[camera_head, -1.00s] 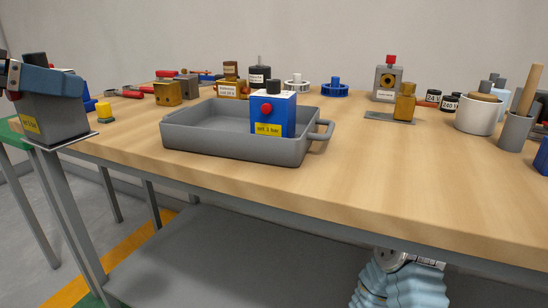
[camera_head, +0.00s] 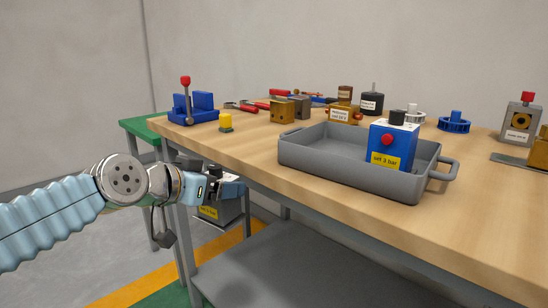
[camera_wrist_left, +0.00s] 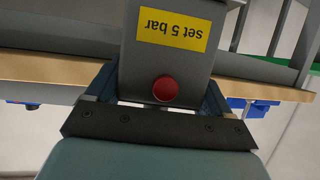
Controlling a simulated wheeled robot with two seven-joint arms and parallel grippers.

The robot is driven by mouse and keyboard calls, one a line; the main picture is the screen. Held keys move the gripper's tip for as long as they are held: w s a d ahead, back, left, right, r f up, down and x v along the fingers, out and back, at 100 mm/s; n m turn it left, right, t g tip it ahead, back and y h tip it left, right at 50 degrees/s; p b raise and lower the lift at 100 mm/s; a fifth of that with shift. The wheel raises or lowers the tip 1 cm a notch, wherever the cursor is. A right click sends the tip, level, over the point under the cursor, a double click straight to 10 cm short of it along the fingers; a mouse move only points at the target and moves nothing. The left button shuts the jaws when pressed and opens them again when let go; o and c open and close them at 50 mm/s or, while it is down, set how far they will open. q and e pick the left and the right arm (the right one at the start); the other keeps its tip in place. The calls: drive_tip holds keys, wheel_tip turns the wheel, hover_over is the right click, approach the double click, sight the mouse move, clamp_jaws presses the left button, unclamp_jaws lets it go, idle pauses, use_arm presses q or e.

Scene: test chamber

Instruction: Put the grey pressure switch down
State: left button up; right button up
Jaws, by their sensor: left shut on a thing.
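My left gripper (camera_head: 221,187) is shut on the grey pressure switch (camera_head: 228,212). The switch carries a yellow label. In the head view it hangs in front of the table's left end, lower in the picture than the tabletop edge and partly hidden by the gripper. In the left wrist view, the switch (camera_wrist_left: 188,62) shows its label "set 5 bar" upside down and a red button, with the fingers of the left gripper (camera_wrist_left: 160,100) on both sides. I see no surface touching its underside. My right gripper is out of view.
The wooden table (camera_head: 240,147) bears a grey tray (camera_head: 340,176) with a blue "set 3 bar" switch (camera_head: 392,143) in it. A blue vise (camera_head: 194,108) and a yellow-topped part (camera_head: 225,122) stand at the left end. A grey lower shelf (camera_head: 300,265) looks bare.

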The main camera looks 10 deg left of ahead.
use_arm(q)
drive_tip(key=w+f+n+y, duration=0.2)
drive_tip(key=w+f, duration=0.3)
drive_tip(key=f, duration=0.9)
drive_tip(key=w+d+f+n+t+y, duration=0.1)
drive_tip(key=w+f, duration=0.4)
drive_tip(key=f, duration=0.9)
drive_tip(key=shift+w+d+f+n+y, duration=0.35)
drive_tip(key=shift+n+y, duration=0.25)
drive_tip(key=shift+y, duration=0.4)
drive_tip(key=shift+a, duration=0.2)
